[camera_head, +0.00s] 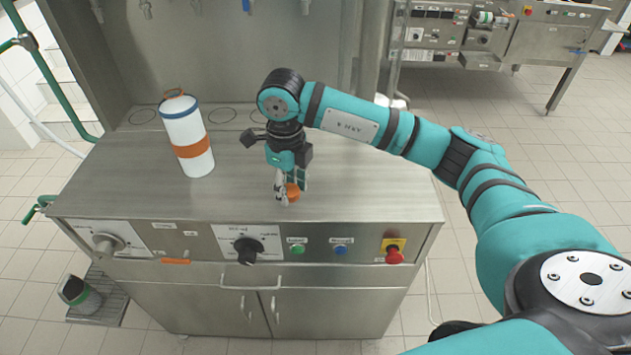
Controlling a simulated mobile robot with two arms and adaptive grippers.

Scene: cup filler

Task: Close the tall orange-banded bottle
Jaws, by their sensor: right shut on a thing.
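The tall white bottle (186,132) stands upright on the steel counter at the left. It has an orange band (191,148) around its lower middle and a blue band near its top. Its top looks red-orange around the opening, and a small dark item shows there; the details are too small to tell. My right gripper (288,190) points down over the counter's front middle, to the right of the bottle and apart from it. It is shut on a small orange cap (293,193) at its fingertips. My left gripper is not in view.
The steel counter (350,190) is mostly clear around the gripper. Ring marks line its back edge. The front panel has a black knob (248,250), green and blue buttons and a red emergency button (394,255). A green rail (55,80) runs along the left.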

